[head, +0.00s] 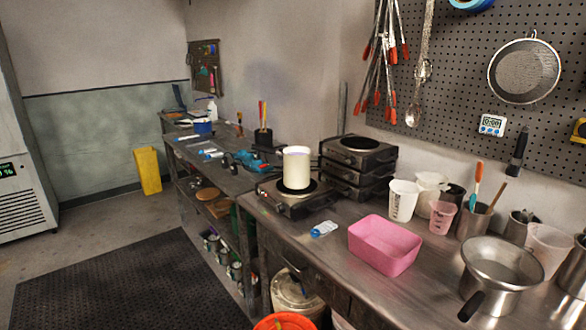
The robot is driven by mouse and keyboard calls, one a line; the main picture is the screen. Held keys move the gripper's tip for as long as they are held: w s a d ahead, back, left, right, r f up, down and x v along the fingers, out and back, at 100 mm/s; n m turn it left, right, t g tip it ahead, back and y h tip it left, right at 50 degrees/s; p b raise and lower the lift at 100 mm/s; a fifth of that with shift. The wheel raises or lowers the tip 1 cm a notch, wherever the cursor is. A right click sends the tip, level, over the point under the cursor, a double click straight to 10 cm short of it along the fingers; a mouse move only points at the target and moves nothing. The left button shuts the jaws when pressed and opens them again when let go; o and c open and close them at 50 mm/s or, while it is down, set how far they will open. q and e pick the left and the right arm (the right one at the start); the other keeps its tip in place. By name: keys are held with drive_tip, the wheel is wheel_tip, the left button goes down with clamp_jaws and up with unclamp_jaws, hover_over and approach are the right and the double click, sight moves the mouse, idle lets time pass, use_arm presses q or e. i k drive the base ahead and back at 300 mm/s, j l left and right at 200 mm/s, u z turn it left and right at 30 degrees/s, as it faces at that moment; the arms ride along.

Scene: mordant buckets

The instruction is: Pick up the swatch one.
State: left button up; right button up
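I cannot make out for sure which thing is the swatch one. A small blue and white item (324,229) lies flat on the near workbench (345,283), between the hot plate and the pink tub; it is too small to identify. Similar small blue and white pieces (208,151) lie on the far bench. Neither of my grippers shows in the head view.
A cream pot (296,168) stands on a hot plate (298,197). A pink tub (384,245), a steel saucepan (500,272), cups (403,200) and stacked hot plates (357,160) crowd the bench. An orange bucket (284,322) stands below. A dark floor mat (125,290) is clear.

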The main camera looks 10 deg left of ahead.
sight(324, 227)
drive_tip(key=z, duration=0.35)
drive_tip(key=i+j+z, duration=0.15)
drive_tip(key=z, duration=0.3)
drive_tip(key=j+z, duration=0.5)
drive_tip(key=i+j+z, duration=0.15)
drive_tip(key=j, duration=0.25)
drive_tip(key=j+z, duration=0.15)
drive_tip(key=j, duration=0.2)
